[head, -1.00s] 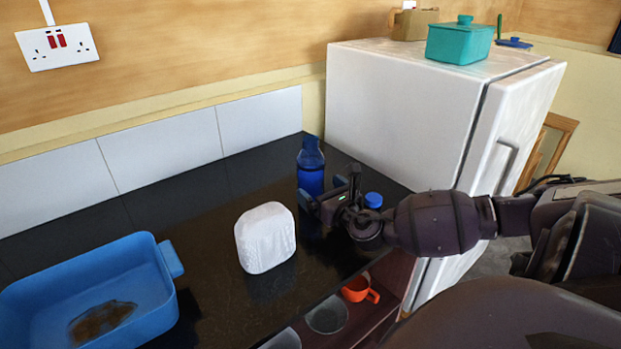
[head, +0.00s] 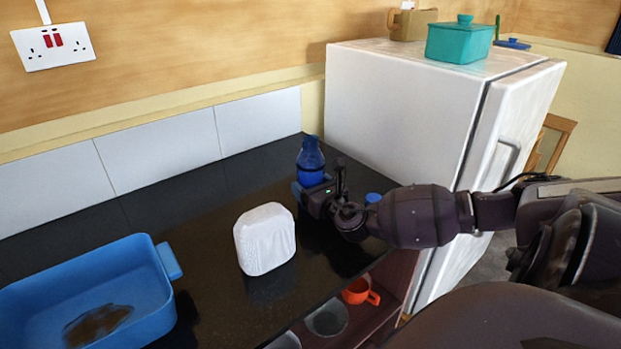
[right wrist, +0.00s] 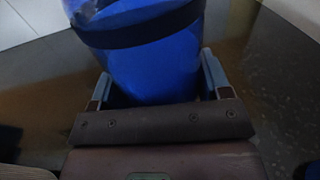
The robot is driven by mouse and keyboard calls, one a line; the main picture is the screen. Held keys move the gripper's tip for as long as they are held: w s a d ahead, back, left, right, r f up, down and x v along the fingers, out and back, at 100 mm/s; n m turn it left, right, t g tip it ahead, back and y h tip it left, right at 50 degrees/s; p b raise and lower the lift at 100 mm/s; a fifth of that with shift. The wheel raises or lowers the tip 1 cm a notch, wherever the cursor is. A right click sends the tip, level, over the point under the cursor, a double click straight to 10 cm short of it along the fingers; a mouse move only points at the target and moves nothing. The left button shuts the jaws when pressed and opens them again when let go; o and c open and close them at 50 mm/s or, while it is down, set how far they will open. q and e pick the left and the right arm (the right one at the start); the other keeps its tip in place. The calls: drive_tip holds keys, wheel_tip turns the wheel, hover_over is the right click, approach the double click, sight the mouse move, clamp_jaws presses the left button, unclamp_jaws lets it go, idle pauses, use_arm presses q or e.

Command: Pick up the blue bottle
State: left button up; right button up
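The blue bottle (head: 311,160) stands upright on the black counter, close to the white fridge's side. My right gripper (head: 313,192) is at the bottle's lower part in the head view. In the right wrist view the bottle (right wrist: 150,60) fills the space between the two fingers (right wrist: 157,85), one on each side. The fingers are spread wide, and I see no clear grip on the bottle. Part of the bottle's base is hidden by the gripper. My left gripper is not in view.
A white rounded block (head: 265,239) stands on the counter left of my right gripper. A blue basin (head: 150,300) is at the front left. A blue-topped object (head: 373,198) is partly behind my arm. An orange cup (head: 361,291) sits below the counter edge.

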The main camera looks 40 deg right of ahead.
sight(310, 138)
drive_tip(key=c, duration=0.4)
drive_tip(key=shift+r, duration=0.2)
drive_tip(key=shift+r+p, duration=0.35)
drive_tip(key=shift+r, duration=0.65)
wheel_tip(310, 138, up, 12)
drive_tip(key=shift+r+p, duration=0.2)
drive_tip(key=shift+p, duration=1.05)
drive_tip(key=shift+r, duration=1.75)
drive_tip(key=shift+r+p, duration=0.4)
drive_tip(key=shift+r, duration=0.45)
